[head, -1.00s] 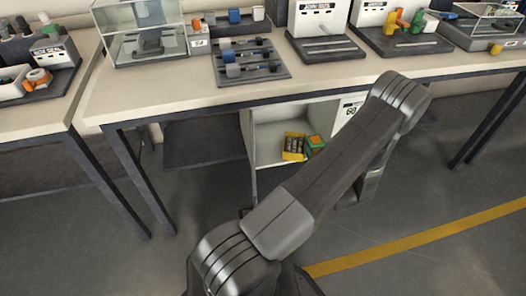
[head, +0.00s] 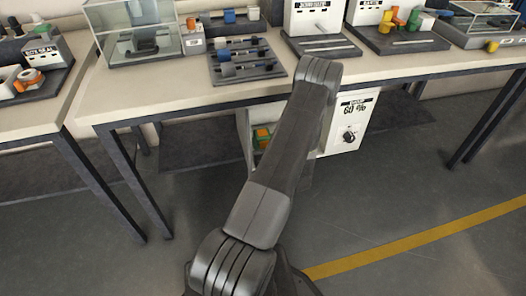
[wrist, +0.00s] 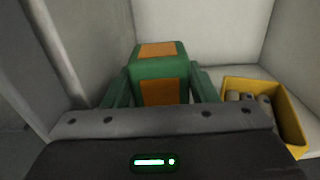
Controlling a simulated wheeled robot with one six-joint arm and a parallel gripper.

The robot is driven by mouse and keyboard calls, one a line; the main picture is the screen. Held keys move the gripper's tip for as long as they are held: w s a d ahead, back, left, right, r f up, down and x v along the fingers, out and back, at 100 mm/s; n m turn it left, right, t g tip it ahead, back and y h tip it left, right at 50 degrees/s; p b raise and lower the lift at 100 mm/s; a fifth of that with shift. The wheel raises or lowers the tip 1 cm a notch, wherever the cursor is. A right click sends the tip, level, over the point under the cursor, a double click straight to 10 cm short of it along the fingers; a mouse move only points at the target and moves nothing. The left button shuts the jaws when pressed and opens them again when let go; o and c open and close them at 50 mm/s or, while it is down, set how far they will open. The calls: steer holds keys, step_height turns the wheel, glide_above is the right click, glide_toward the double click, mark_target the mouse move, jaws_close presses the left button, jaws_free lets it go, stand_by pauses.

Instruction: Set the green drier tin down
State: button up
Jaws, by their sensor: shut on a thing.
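The green drier tin (wrist: 159,66) has orange panels on its top and front. It is between the two fingers of my gripper (wrist: 160,84), which is shut on it. In the wrist view it is upright inside a pale open cabinet (wrist: 205,30), with a yellow bin to its right. Its base is hidden by my gripper, so I cannot tell whether it touches the cabinet floor. In the head view the tin (head: 262,136) shows only partly, left of my arm, which hides my gripper.
The yellow bin (wrist: 288,115) holds several grey cylinders. A cabinet wall (wrist: 72,55) stands close on the left. The cabinet is under the workbench (head: 190,93); a white panel with a dial (head: 349,120) is at its right. Cabinet floor shows between tin and bin.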

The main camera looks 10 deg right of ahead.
step_height(320, 180, down, 4)
steer(key=shift+r+b, duration=0.1)
steer(key=shift+b, duration=0.4)
steer(key=shift+w+a+f, duration=0.1)
steer(key=shift+a+f, duration=0.1)
steer(key=shift+f+b, duration=0.4)
steer(key=shift+b, duration=0.15)
steer(key=shift+f+b, duration=0.2)
steer(key=shift+b, duration=0.1)
steer(key=o, duration=0.9)
